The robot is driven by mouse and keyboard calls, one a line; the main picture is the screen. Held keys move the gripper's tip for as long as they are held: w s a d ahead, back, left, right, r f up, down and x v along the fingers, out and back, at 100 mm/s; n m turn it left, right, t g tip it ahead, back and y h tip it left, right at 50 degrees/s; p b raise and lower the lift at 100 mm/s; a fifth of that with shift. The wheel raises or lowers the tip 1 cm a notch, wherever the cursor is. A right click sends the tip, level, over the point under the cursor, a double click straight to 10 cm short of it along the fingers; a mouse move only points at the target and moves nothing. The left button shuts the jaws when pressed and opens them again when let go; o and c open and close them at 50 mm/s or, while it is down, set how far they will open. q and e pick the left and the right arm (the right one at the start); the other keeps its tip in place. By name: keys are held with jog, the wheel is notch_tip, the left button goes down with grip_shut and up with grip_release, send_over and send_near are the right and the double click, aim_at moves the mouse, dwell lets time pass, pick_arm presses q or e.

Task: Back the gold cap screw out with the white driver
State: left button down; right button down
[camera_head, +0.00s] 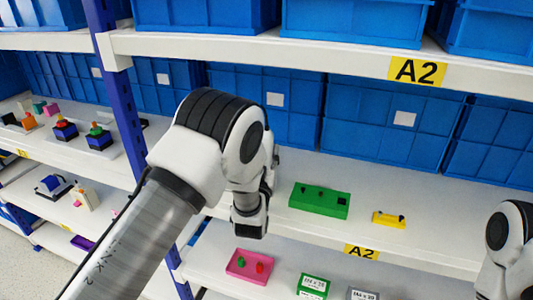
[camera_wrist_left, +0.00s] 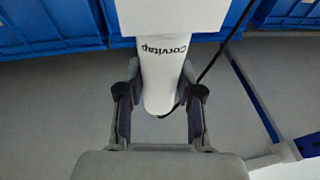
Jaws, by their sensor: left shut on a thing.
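The white driver (camera_wrist_left: 162,70) shows in the left wrist view, a white body marked "Corvitap" with a rounded lower end and a black cord beside it. My left gripper (camera_wrist_left: 160,88) is shut on it, with one finger on each side. In the head view my left arm comes down over the shelf, and its dark wrist end and gripper (camera_head: 249,222) are at the shelf's front edge. The driver is hidden there. I cannot make out the gold cap screw in either view. My right gripper is not in view; only part of my right arm shows at the right edge.
A green block (camera_head: 319,201) with black pegs and a yellow block (camera_head: 389,220) stand on the A2 shelf (camera_head: 440,235), right of my left gripper. Blue bins (camera_head: 370,122) line the back. A pink tray (camera_head: 236,270) and small boxes (camera_head: 313,286) are on the shelf below.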

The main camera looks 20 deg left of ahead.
pick_arm(q)
jog(key=shift+f, duration=0.1)
jog(key=c, duration=0.7)
grip_release()
notch_tip(320, 180, up, 10)
jog(key=shift+s+r, duration=0.1)
